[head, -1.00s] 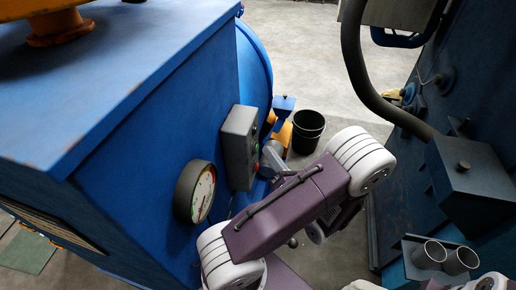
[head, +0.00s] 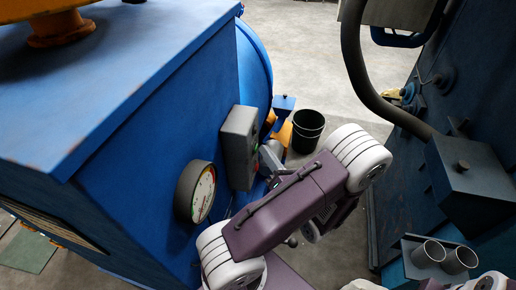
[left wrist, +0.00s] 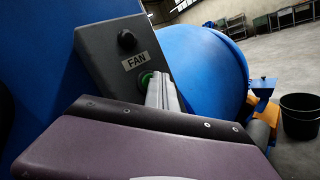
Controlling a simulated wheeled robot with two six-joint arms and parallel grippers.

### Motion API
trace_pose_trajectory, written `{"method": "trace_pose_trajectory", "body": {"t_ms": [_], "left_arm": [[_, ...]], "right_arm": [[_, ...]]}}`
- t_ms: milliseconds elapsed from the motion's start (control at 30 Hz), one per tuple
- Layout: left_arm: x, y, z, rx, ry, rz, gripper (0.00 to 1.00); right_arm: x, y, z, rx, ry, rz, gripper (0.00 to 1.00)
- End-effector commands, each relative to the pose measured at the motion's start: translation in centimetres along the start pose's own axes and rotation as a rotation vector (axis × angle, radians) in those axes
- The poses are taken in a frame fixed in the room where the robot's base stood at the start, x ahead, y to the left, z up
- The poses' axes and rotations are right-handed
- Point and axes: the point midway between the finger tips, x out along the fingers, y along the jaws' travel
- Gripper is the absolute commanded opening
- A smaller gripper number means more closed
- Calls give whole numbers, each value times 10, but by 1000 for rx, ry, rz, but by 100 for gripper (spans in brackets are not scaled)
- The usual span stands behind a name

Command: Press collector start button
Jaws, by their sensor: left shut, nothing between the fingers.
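A grey control box (head: 238,146) is fixed to the side of the blue machine. In the left wrist view the box (left wrist: 112,62) has a "FAN" label (left wrist: 135,61), a dark knob (left wrist: 127,40) above it and a green button (left wrist: 146,79) below it. My left gripper (head: 266,160) is shut and empty, with its tips close to the front of the box. In the left wrist view the gripper's fingers (left wrist: 162,92) lie beside the green button and cover part of it. I cannot tell whether they touch it. My right gripper is not in view.
A round gauge (head: 196,192) sticks out of the blue machine (head: 120,130) near my left arm. A black bucket (head: 307,130) stands on the floor behind the gripper. A dark blasting cabinet (head: 440,190) with a thick hose (head: 360,75) stands at the right.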

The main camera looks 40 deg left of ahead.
Motion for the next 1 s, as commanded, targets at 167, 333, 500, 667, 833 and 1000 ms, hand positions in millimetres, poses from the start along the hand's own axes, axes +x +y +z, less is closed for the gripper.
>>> {"method": "trace_pose_trajectory", "body": {"t_ms": [167,333,500,667,833,1000], "left_arm": [[2,2,-1,0,1,1,0],[3,2,-2,0,1,1,0],[3,2,-2,0,1,1,0],[1,1,-1,0,1,0,0],[-5,-3,4,-1,0,-1,0],[-10,-7,7,-1,0,-1,0]], "right_arm": [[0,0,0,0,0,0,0],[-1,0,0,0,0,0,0],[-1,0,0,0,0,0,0],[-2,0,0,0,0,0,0],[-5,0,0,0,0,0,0],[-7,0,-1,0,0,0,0]]}}
